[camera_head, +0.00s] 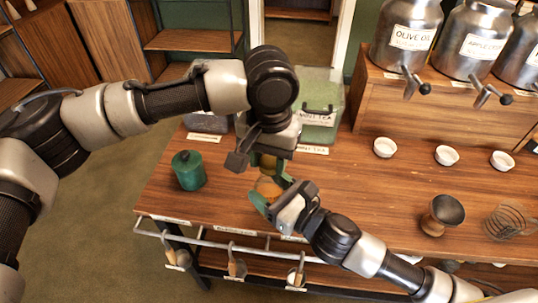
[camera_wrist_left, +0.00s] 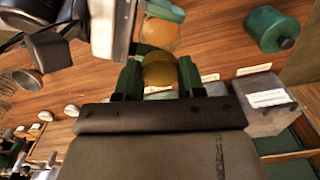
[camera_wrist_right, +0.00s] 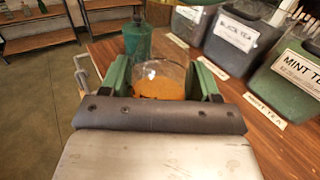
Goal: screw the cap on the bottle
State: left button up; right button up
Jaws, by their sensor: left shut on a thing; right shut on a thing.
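A glass bottle with orange contents (camera_head: 268,187) is near the middle of the wooden table. My right gripper (camera_head: 272,196) is shut around it from the front; the bottle (camera_wrist_right: 160,80) shows between the green fingers in the right wrist view. My left gripper (camera_head: 266,160) is shut on a round tan cap (camera_wrist_left: 158,70), seen between its fingers in the left wrist view. In the head view the cap (camera_head: 268,162) appears just above or behind the bottle. I cannot tell whether they touch. The bottle's base is partly hidden.
A green lidded jar (camera_head: 189,171) stands left of the bottle. A mint tea container (camera_head: 318,105) is behind. Utensils hang from the front rail (camera_head: 230,243).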

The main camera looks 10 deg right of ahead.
pick_arm(q)
jog(key=shift+f, duration=0.6)
